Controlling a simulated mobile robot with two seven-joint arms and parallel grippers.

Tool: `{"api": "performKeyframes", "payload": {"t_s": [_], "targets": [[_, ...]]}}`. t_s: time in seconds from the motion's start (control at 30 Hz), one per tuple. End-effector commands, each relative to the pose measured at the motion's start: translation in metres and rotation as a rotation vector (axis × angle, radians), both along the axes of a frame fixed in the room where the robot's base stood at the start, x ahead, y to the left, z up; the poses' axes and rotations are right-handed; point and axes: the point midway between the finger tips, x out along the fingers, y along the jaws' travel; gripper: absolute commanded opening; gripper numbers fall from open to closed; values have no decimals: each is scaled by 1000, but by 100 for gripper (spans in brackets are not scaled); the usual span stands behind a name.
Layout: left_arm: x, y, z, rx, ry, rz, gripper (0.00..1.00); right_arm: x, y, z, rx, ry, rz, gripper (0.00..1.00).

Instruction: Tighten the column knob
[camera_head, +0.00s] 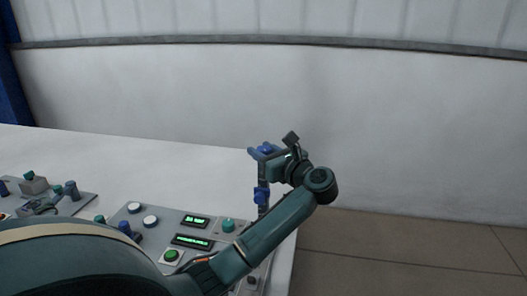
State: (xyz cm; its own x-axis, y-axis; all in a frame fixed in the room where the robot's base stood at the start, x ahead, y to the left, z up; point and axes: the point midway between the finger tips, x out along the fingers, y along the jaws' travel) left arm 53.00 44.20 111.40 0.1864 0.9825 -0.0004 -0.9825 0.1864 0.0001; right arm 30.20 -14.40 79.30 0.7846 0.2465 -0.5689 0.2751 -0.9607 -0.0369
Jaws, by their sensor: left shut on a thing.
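A slim upright column (262,209) stands at the right end of the grey control panel (213,230). A blue knob (266,148) is at its top, and another blue part (261,196) sits lower on it. My left gripper (270,156) is at the column's top, shut on the upper blue knob. The gripper and wrist hide part of the knob and column, and the fingertips are small and hard to make out. My right gripper is not in view.
The panel carries green displays (192,241), a green button (171,256) and white buttons (150,221). A second panel (75,202) lies at the left on the white table (130,160). My left arm covers the lower front. Open floor lies right.

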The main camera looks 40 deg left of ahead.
Motion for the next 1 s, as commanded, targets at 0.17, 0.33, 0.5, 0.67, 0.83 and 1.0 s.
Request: {"api": "performKeyframes", "payload": {"t_s": [0.17,0.33,0.5,0.67,0.83,1.0], "targets": [[1,-1,-1,-3,-3,-11,12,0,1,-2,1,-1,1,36],[4,-5,-6,-15,-6,-86,12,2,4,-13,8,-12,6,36],[0,-2,-3,-8,-2,-200,12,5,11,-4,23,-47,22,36],[0,-1,1,-6,1,-328,12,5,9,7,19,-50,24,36],[1,-2,0,-1,-1,-383,12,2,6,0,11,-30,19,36],[1,-2,0,-1,-1,-387,12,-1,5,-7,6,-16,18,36]]}}
